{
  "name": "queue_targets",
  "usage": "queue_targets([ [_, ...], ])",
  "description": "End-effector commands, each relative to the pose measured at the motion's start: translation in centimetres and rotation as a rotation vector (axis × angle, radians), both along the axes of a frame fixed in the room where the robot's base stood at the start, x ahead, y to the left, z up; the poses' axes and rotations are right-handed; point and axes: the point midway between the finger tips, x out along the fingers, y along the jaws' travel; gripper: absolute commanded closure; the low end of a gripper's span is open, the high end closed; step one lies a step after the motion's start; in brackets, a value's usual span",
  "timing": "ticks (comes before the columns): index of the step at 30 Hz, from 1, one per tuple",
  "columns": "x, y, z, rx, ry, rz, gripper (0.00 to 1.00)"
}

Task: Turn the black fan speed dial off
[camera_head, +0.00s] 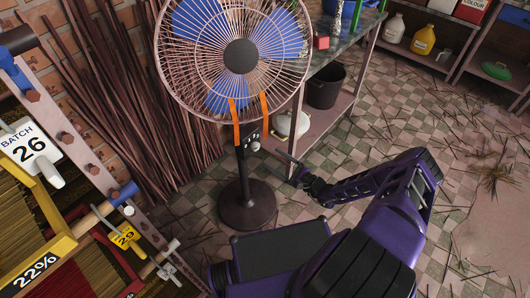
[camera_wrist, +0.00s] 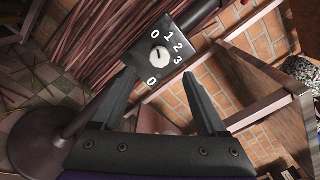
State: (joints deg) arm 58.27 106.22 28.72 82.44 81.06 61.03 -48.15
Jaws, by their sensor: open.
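The fan's black control box (camera_wrist: 172,62) shows in the wrist view with a pale round dial (camera_wrist: 160,55) on its face. Marks 0, 1, 2, 3 and another 0 surround the dial. The dial itself looks whitish, not black, and I cannot tell surely which mark it points to. In the head view the dial (camera_head: 255,146) is a small pale spot on the fan's post. My gripper (camera_wrist: 159,78) is open and empty, its two fingers apart, facing the dial from a short distance. In the head view my gripper (camera_head: 286,160) is just right of the post.
The fan's wire cage (camera_head: 238,56) is above, with orange ribbons (camera_head: 264,115) hanging from it. Its round base (camera_head: 246,205) stands on the tiled floor. A shelf table (camera_head: 345,95) is close on the right, and bundled sticks (camera_head: 120,90) lean behind.

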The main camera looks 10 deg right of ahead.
Motion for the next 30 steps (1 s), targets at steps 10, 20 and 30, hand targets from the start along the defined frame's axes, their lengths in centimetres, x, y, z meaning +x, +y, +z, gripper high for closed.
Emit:
queue_targets([
  [10, -5.7, -4.2, 0.0, 0.0, -0.001, -0.002, 0.25],
  [20, -7.0, -5.1, 0.0, -0.001, -0.001, 0.0, 0.25],
  [30, -7.0, -5.1, 0.0, 0.0, -0.001, 0.001, 0.25],
])
